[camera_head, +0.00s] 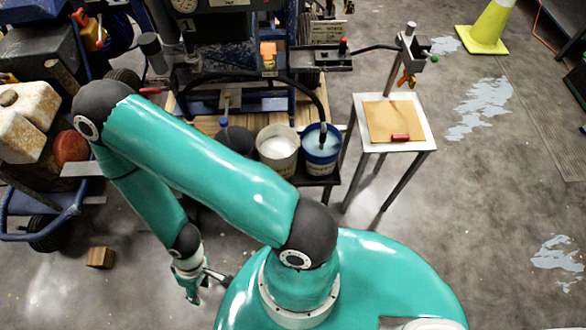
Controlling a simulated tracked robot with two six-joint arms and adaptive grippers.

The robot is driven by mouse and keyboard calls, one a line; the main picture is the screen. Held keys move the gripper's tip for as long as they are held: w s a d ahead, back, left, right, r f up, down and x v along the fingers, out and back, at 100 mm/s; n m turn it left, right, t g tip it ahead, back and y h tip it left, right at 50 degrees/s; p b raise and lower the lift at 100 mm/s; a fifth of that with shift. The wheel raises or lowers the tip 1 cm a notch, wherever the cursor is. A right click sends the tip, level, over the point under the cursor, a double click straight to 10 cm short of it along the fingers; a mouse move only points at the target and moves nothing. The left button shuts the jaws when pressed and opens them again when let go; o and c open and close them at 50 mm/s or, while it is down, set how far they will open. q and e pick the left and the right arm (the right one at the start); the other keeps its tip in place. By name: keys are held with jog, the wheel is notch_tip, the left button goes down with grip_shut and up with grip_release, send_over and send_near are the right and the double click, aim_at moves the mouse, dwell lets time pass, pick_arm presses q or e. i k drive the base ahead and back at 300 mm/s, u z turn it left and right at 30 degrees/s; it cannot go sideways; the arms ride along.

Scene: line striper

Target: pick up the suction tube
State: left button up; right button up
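The suction tube looks to be the black hose (258,75) that arches from the machine over to the right. Its lower end (322,133) goes down into the blue bucket (321,160), which holds pale liquid.
A white bucket (277,145) and a dark bucket stand left of the blue one. A small metal table (426,133) with a tan board stands to the right. A wooden block (100,257) lies on the floor. A yellow cone (487,28) stands far right. The right floor is mostly clear.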

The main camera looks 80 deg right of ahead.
aim_at(324, 131)
jog(key=u, duration=1.45)
jog(key=i, duration=0.1)
jog(key=z, duration=2.55)
jog(key=i, duration=0.25)
jog(key=z, duration=1.1)
jog(key=k, duration=0.6)
jog(key=z, duration=0.05)
